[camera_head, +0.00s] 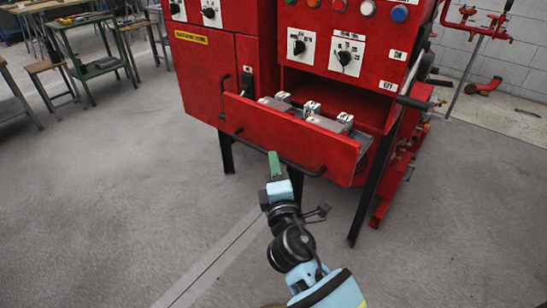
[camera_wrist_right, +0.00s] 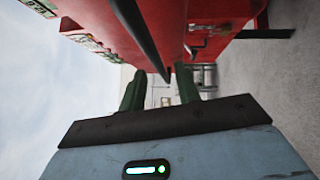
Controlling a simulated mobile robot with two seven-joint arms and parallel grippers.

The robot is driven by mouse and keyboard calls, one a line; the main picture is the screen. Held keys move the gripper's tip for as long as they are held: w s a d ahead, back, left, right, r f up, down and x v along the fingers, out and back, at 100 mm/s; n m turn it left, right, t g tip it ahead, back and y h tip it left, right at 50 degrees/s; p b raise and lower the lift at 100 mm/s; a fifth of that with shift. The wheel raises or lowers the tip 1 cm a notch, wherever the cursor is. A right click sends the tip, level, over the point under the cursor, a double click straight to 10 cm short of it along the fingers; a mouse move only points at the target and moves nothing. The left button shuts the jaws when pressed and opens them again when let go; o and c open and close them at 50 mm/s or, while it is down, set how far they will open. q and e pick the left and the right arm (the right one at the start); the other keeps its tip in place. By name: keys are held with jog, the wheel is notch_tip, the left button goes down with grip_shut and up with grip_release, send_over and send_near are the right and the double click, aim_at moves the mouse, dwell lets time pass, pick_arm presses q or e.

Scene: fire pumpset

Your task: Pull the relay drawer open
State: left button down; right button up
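The red relay drawer (camera_head: 290,135) is pulled part way out of the red cabinet in the head view, and its inside shows. A thin dark bar handle (camera_head: 305,171) runs along its front. My right gripper (camera_head: 274,162) is at the lower front of the drawer, by this handle. In the right wrist view, the two green fingers of the gripper (camera_wrist_right: 160,76) are apart, with a dark bar (camera_wrist_right: 140,35) reaching between them. Whether the fingers touch the bar cannot be seen. My left gripper is not in view.
Grey relays (camera_head: 312,108) sit in the drawer. The red cabinet (camera_head: 205,70) has knobs and buttons above and a black leg (camera_head: 372,190) below. A green table (camera_head: 85,45) and benches stand at the far left. The grey floor in front is clear.

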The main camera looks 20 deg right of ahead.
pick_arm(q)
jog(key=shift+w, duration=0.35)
pick_arm(e)
jog(key=shift+s+a+f, duration=0.1)
jog(key=shift+s+f, duration=0.05)
jog(key=shift+s, duration=0.85)
jog(key=shift+s+a+f, duration=0.1)
jog(key=shift+s, duration=0.9)
